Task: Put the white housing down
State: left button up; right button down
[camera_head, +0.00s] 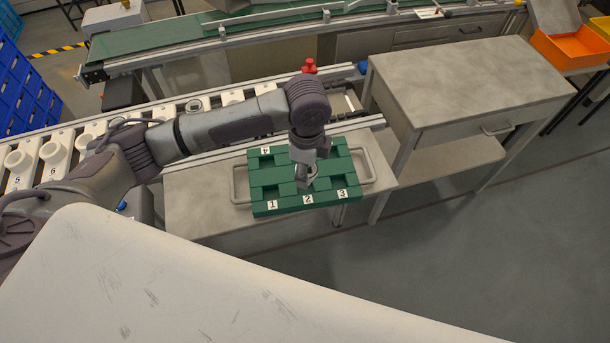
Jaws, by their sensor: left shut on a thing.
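My left gripper (306,180) reaches in from the left and points down over the green tray (262,208). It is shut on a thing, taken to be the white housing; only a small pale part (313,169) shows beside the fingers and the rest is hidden. I cannot tell whether it touches the tray. My right gripper is not in view.
The tray lies on a grey bench with metal handles (367,160) at its sides. Several white numbered housings (55,148) stand on the conveyor at left. A red knob (309,66) stands behind my arm. A grey cabinet (465,75) is at right.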

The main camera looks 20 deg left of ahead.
pick_arm(q)
jog(key=shift+w+a+f, duration=0.1)
jog(key=shift+a+f, duration=0.1)
jog(key=shift+f, duration=1.95)
jog(key=shift+f+p, duration=0.15)
jog(key=shift+p, duration=0.15)
jog(key=o, duration=1)
jog(key=shift+c, duration=0.2)
notch_tip(320, 180, up, 12)
jog(key=b, duration=0.1)
